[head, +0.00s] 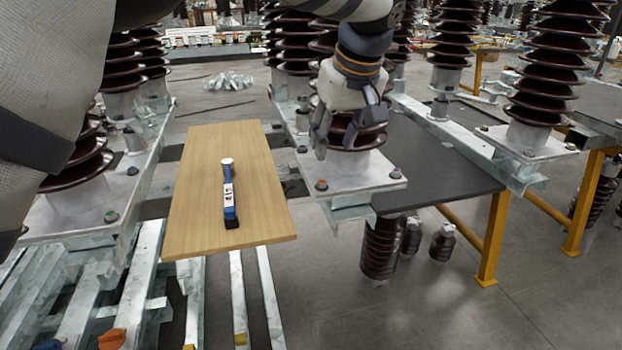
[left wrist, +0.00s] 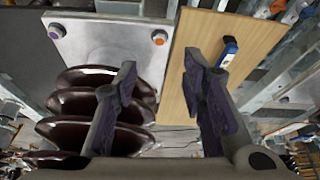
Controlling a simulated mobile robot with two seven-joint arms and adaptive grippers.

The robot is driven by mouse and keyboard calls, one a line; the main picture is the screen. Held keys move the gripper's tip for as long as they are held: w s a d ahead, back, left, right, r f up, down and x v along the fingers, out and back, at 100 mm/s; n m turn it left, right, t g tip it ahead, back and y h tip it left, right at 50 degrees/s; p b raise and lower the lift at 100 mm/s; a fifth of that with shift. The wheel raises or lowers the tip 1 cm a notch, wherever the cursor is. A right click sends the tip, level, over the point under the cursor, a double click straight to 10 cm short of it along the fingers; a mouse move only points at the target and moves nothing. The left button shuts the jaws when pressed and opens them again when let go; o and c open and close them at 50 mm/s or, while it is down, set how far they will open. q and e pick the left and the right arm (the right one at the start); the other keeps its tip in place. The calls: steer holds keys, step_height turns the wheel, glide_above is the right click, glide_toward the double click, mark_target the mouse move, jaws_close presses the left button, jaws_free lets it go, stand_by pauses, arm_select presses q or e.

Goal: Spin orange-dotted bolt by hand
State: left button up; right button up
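The orange-dotted bolt (head: 321,185) sits at the near left corner of the pale metal base plate (head: 358,177) under a brown ribbed insulator. In the left wrist view the same bolt (left wrist: 159,38) shows its orange top near the plate's edge. A purple-dotted bolt (left wrist: 55,31) sits at another corner of that plate; it also shows in the head view (head: 396,173). My left gripper (head: 335,138) hangs above the plate in front of the insulator, apart from the bolt. Its two fingers (left wrist: 162,72) are spread with nothing between them. My right gripper is not seen.
A wooden board (head: 190,215) left of the plate carries a blue tool (head: 229,195). Another plate at the left has a green-dotted bolt (head: 111,216). The brown insulator (left wrist: 85,105) rises close beside my left fingers. Dark tabletops on yellow legs (head: 493,235) stand right.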

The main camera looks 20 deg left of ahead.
mark_target(322, 182)
arm_select(q)
steer(key=x, duration=1)
steer(key=shift+w+f, duration=0.1)
steer(key=shift+f, duration=0.15)
jaws_close()
